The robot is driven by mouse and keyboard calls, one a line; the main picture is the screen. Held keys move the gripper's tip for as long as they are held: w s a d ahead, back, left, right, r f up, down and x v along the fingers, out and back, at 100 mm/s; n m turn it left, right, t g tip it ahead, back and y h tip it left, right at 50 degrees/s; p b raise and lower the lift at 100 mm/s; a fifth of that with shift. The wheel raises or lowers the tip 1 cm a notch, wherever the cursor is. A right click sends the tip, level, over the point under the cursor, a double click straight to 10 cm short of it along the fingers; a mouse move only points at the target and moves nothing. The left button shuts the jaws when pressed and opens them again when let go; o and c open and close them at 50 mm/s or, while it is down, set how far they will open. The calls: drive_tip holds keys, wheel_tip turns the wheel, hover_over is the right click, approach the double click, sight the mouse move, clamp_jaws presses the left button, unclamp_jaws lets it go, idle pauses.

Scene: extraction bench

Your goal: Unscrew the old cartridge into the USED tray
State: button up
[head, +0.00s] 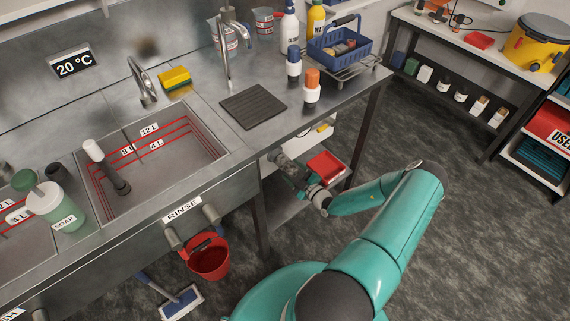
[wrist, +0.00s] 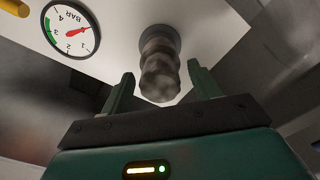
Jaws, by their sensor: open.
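In the wrist view the old cartridge (wrist: 160,72), a dirty grey-brown ribbed cylinder, hangs from a dark round collar under a white housing (wrist: 115,18). My gripper (wrist: 160,80) is open below it, one finger on each side, with visible gaps to the cartridge. In the head view my gripper (head: 287,172) is low under the bench's right part, and the cartridge is hard to make out there. A red tray (head: 326,165) lies on the shelf beside my gripper; no lettering shows on it. A red bin marked "USE", its label cut off (head: 553,128), stands at the right edge.
A pressure gauge (wrist: 71,29) sits beside the cartridge. The steel bench (head: 225,175) and its leg stand close to my arm. A red bucket (head: 208,258) and a blue-and-white brush (head: 182,302) are on the floor. The floor to the right is clear.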

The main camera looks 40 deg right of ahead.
drive_tip(key=c, duration=1.1)
drive_tip(key=n, duration=0.2)
drive_tip(key=shift+n, duration=0.4)
drive_tip(key=o, duration=0.7)
drive_tip(key=shift+n, duration=0.5)
drive_tip(key=shift+c, duration=0.2)
drive_tip(key=o, duration=0.4)
drive_tip(key=shift+o, duration=0.2)
drive_tip(key=shift+m, duration=0.3)
